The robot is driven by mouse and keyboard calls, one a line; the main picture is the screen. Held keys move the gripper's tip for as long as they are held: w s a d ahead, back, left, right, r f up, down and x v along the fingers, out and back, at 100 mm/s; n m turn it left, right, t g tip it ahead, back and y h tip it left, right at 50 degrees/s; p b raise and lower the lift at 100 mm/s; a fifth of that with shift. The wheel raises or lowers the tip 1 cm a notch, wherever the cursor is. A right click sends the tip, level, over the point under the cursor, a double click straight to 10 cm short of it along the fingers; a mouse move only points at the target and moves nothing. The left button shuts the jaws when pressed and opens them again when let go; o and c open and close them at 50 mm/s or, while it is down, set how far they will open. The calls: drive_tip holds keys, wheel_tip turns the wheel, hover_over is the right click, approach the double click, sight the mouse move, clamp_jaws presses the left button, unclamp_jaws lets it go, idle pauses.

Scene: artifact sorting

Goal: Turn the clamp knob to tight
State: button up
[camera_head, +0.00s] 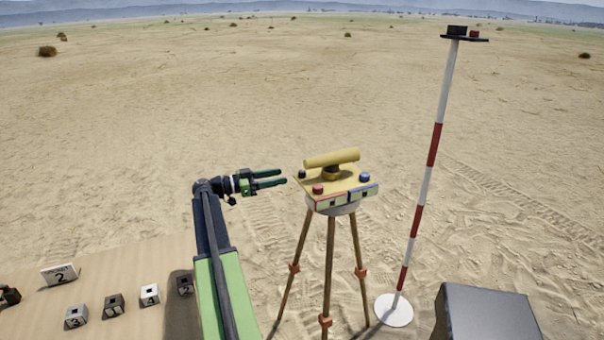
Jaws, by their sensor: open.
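A survey instrument with a yellow telescope (325,160) stands on a yellow plate (343,188) on top of a wooden tripod (329,265). The plate carries a black knob (302,174) at its left corner, a red knob (318,189) at the front left and a blue knob (365,177) at the right. I cannot tell which one is the clamp knob or how far it is turned. My gripper (283,177) is open and empty, its two green fingers pointing right. Its tips are just left of the black knob and look apart from it.
A red-and-white pole (431,160) on a white round base (394,310) stands right of the tripod. A dark box (487,316) is at the bottom right. A tan table (130,265) with several numbered blocks is at lower left. Open sand lies behind.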

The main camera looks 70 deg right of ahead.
sight(302, 172)
drive_tip(key=x, duration=0.9)
drive_tip(key=shift+s+d, duration=0.15)
drive_tip(key=shift+s, duration=0.05)
clamp_jaws()
